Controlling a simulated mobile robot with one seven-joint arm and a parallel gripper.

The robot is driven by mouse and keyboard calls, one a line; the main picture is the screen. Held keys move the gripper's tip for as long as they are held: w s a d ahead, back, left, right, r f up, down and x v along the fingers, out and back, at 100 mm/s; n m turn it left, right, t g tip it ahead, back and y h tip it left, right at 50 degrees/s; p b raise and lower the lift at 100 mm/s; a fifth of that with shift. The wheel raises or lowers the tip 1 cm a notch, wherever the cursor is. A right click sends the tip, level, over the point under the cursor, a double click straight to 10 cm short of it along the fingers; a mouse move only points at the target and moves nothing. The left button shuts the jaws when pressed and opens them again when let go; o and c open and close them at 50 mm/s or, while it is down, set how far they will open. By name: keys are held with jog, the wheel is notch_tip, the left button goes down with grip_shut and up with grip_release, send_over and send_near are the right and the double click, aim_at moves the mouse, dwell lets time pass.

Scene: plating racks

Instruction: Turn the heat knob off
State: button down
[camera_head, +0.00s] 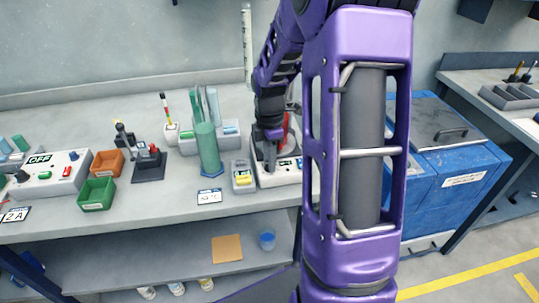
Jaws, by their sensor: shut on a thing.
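My gripper (270,163) points down at the front of a white unit (285,176) right of centre on the bench. It is shut on what appears to be the heat knob, which the fingers hide. Small dark marks show on the unit's front face, too small to read. Part of a red object (288,122) shows behind my gripper, at the back of the unit. My purple arm covers the unit's right side.
A grey box with a yellow display (242,176) stands close left of the unit. A green cylinder (207,150), orange bin (107,163), green bin (97,194) and an OFF-labelled control box (47,174) stand farther left. The bench's front strip is mostly clear.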

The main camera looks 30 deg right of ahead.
jog(key=n, duration=0.3)
jog(key=shift+n, duration=1.8)
jog(key=c, duration=0.9)
grip_release()
jog(key=shift+r, duration=0.15)
notch_tip(320, 180, up, 17)
jog(key=shift+r, duration=0.1)
